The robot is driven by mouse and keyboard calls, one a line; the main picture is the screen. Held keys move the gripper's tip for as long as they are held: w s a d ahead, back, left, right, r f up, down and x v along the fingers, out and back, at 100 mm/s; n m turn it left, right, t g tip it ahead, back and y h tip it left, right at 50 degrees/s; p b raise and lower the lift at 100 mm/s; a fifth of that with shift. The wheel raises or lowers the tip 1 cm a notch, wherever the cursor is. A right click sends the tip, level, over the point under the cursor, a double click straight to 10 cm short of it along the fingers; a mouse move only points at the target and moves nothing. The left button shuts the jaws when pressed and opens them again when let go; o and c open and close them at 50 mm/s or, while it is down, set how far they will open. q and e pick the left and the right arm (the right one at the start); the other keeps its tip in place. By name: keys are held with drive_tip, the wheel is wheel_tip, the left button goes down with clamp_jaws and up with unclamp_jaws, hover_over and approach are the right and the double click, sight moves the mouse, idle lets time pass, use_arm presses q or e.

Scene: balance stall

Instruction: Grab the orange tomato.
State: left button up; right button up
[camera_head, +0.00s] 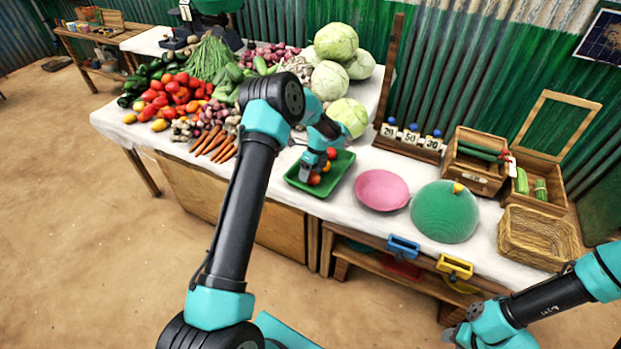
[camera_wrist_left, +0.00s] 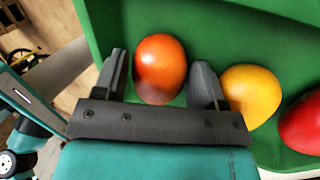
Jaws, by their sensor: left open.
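The orange tomato (camera_wrist_left: 160,68) lies in the green tray and sits between the two open fingers of my left gripper (camera_wrist_left: 161,64) in the left wrist view. I cannot tell whether the fingers touch it. In the head view the left gripper (camera_head: 316,168) reaches down into the green tray (camera_head: 340,170), and its wrist partly covers the tomatoes. A yellow tomato (camera_wrist_left: 252,95) lies just right of the right-hand finger, with a red tomato (camera_wrist_left: 303,124) beyond it. My right arm is at the lower right of the head view, away from the tray; its jaw state is unclear.
A pink plate (camera_head: 382,190) and a green dome (camera_head: 444,212) stand right of the tray. Piled vegetables (camera_head: 180,92) and cabbages (camera_head: 336,42) lie behind and left. A wicker basket (camera_head: 538,238) and wooden crates (camera_head: 478,165) are at the right.

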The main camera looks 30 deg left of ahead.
idle(0.4)
use_arm(q)
drive_tip(key=c, duration=0.7)
drive_tip(key=shift+r, duration=0.15)
drive_tip(key=shift+c, duration=0.2)
drive_tip(key=shift+r, duration=0.3)
wheel_tip(320, 180, up, 3)
drive_tip(key=s+d+r, duration=0.1)
drive_tip(key=s+d, duration=0.7)
drive_tip(key=s, duration=0.5)
drive_tip(key=shift+s+d, duration=0.2)
drive_tip(key=shift+s, duration=0.15)
